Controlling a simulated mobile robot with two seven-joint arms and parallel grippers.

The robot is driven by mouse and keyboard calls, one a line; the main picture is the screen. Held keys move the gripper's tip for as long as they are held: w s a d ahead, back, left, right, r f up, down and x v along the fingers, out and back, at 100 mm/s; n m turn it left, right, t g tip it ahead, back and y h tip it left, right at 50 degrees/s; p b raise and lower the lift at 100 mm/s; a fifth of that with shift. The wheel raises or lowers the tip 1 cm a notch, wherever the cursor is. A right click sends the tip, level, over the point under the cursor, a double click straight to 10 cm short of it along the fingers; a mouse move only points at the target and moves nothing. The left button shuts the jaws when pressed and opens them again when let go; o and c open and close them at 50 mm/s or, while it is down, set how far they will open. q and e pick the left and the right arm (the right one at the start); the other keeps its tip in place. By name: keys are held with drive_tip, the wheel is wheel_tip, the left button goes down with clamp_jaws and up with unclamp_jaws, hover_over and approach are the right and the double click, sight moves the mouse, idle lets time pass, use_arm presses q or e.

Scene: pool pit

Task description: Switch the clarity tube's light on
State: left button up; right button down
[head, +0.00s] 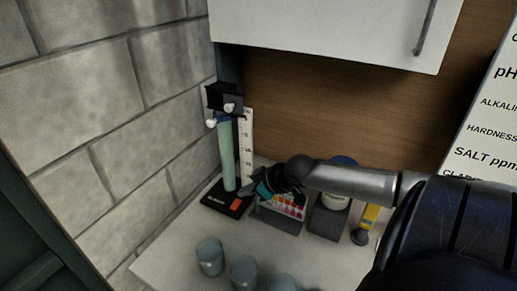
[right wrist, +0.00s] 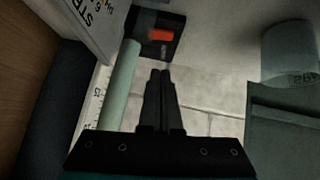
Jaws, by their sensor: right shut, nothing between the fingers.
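The clarity tube (head: 227,155) is a pale green upright cylinder on a black base (head: 217,203), in the corner by the brick wall. A red-orange rocker switch (head: 236,204) sits on the base. My right gripper (head: 250,194) is shut and empty, just right of the tube and near the switch. In the right wrist view the shut fingertips (right wrist: 160,73) point toward the base (right wrist: 176,48) and its switch (right wrist: 161,35), with a visible gap in the picture. The tube (right wrist: 119,85) runs left of the fingers there. My left gripper is not in view.
A white scale (head: 246,135) stands behind the tube. A colour-chart box (head: 287,213), a bottle in a holder (head: 335,201) and a yellow tester (head: 369,217) stand to the right. Several grey-green cups (head: 210,257) stand in front. A white cabinet (head: 330,30) hangs above.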

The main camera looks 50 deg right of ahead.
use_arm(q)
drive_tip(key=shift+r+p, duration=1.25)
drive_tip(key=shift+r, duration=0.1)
use_arm(e)
drive_tip(key=shift+v, duration=3)
